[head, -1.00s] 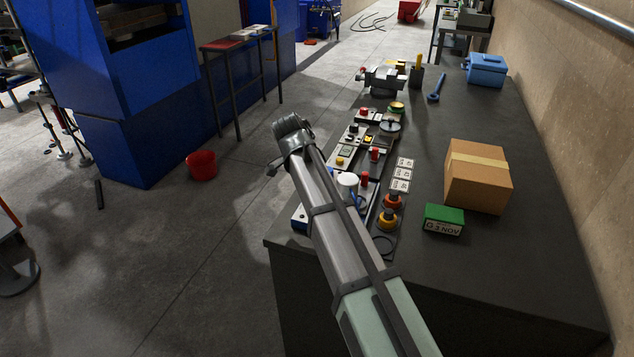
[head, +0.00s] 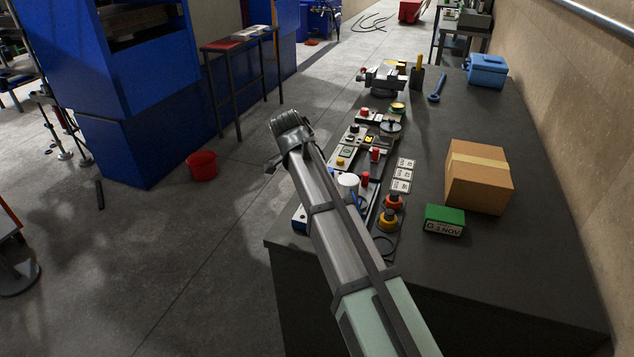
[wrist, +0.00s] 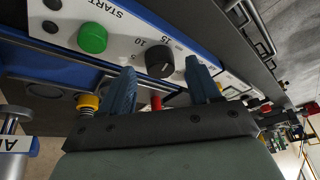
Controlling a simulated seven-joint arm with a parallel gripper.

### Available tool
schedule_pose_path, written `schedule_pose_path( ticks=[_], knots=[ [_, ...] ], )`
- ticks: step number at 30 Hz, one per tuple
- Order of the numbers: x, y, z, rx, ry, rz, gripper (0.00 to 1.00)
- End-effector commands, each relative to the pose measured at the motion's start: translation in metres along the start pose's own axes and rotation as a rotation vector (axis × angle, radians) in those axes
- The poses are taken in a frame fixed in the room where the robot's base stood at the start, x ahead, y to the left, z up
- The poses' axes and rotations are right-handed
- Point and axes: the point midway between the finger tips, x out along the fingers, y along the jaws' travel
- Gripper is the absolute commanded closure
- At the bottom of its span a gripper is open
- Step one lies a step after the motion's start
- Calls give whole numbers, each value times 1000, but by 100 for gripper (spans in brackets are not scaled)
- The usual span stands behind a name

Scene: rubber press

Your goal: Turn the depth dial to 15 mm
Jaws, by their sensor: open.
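The depth dial (wrist: 159,60) is a round black knob on a pale panel in the wrist view, with printed numbers 5, 10 and 15 around it. Where its pointer stands is too small to tell. My gripper (wrist: 163,82) has two blue fingers apart, one on each side of the dial in the picture. Whether they touch it I cannot tell. In the head view my arm (head: 325,215) reaches over the near end of the bench, and the gripper's fingers and the dial do not show there.
A green START button (wrist: 92,38) sits left of the dial in the wrist view. Red and yellow buttons (head: 390,212) stand right of my arm in the head view. A green box (head: 444,220) and a cardboard box (head: 478,177) stand on the bench (head: 500,270).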

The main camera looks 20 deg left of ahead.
Motion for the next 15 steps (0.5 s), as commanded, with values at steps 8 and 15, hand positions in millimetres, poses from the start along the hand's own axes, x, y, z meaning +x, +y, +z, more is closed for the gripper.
schedule_pose_path(
  ticks=[8,15],
  knots=[
    [-50,-1,0,0,0,-3,38],
    [-94,-2,0,-1,0,-3,38]
  ],
)
